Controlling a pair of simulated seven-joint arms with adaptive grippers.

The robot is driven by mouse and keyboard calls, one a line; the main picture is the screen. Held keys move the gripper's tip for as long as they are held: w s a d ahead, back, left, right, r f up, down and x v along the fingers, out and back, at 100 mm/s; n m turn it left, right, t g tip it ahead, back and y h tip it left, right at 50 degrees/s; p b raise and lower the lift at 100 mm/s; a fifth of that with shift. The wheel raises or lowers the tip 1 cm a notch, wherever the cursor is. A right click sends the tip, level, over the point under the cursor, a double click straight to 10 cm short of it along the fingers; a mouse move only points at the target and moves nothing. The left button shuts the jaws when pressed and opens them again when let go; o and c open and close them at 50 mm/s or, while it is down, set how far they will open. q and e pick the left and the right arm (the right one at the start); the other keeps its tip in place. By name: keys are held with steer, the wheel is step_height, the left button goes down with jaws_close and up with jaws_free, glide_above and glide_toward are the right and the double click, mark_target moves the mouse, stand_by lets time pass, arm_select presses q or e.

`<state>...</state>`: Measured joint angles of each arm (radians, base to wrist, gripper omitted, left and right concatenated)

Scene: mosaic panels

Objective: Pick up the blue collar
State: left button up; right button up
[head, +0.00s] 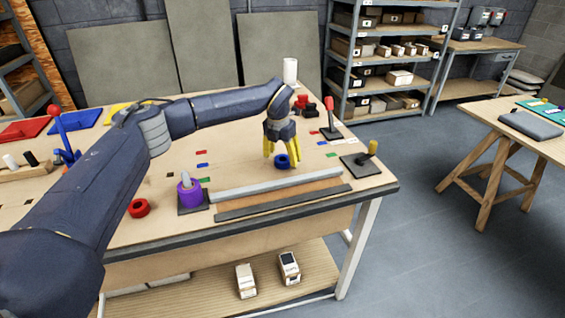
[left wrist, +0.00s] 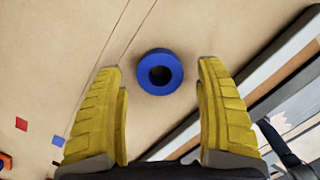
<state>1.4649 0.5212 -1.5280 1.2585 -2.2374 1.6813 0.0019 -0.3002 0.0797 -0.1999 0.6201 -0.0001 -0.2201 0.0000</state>
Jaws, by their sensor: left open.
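The blue collar (head: 282,161) is a short, thick ring lying flat on the wooden table. In the left wrist view the blue collar (left wrist: 160,55) shows its dark centre hole, beyond and between the fingertips. My left gripper (head: 280,153) has yellow fingers pointing down over the collar, spread wide with nothing between them. In the left wrist view my left gripper (left wrist: 160,65) is open, its fingers on either side of the line to the collar. I see no finger touching it. My right gripper is not in view.
Grey and brown strips (head: 275,188) lie along the table's front edge. A purple collar (head: 189,195) sits on a post at a dark base. A red collar (head: 139,208) lies to its left. A yellow-topped post (head: 371,150) and a red-topped post (head: 330,118) stand to the right.

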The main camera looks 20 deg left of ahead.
arm_select(q)
steer(key=shift+w+f, duration=0.15)
steer(key=shift+f, duration=0.7)
steer(key=shift+c, duration=0.2)
jaws_close()
